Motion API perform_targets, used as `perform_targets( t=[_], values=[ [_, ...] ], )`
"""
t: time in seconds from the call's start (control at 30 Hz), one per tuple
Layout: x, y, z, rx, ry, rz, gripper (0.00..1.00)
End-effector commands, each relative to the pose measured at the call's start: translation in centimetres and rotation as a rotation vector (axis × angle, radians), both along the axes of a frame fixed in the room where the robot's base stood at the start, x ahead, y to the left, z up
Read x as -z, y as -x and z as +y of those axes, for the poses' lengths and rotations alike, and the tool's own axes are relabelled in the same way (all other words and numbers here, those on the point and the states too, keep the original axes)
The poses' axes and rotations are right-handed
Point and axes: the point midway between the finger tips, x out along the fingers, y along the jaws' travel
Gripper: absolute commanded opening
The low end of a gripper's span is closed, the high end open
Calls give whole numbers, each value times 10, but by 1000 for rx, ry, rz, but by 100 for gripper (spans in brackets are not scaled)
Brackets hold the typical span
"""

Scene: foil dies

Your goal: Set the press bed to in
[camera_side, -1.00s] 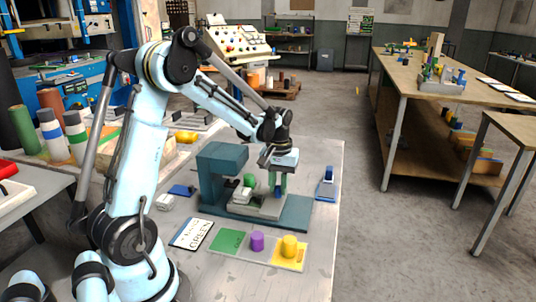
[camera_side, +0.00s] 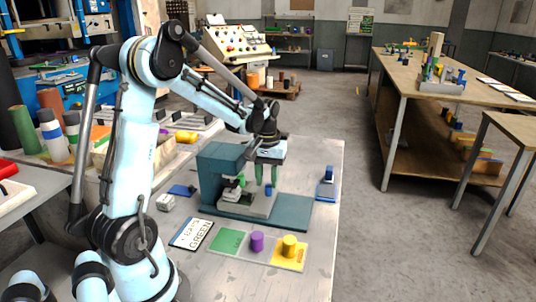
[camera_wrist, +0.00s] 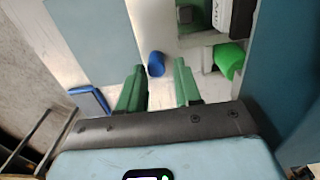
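The teal press (camera_side: 222,165) stands on its flat teal base plate (camera_side: 292,213) on the table. Its pale press bed (camera_side: 262,205) lies under and in front of the press head, with a green die (camera_side: 240,179) and a white block at its inner end. A blue knob (camera_side: 268,190) stands on the outer end of the bed; it also shows in the wrist view (camera_wrist: 156,64). My gripper (camera_side: 266,180) points down over the knob. Its green fingers (camera_wrist: 158,82) are apart, one on each side of the knob, with gaps visible. The press head partly hides the bed's inner end.
A card with writing (camera_side: 191,234) and a mat with a green patch (camera_side: 226,240), a purple cylinder (camera_side: 257,242) and a yellow cylinder (camera_side: 289,246) lie in front. A blue stand (camera_side: 326,183) is at the right table edge. A small white block (camera_side: 166,202) sits left.

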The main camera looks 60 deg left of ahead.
Motion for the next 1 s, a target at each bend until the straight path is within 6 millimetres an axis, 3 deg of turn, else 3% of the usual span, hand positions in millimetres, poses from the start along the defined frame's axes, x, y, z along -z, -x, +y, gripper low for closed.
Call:
perform_targets(
  t=[0.5,0.7,1.0],
  values=[
    [-86,1,0,-1,-1,2,33],
    [-101,1,1,-1,-1,2,33],
    [-104,1,0,-1,-1,2,33]
  ],
)
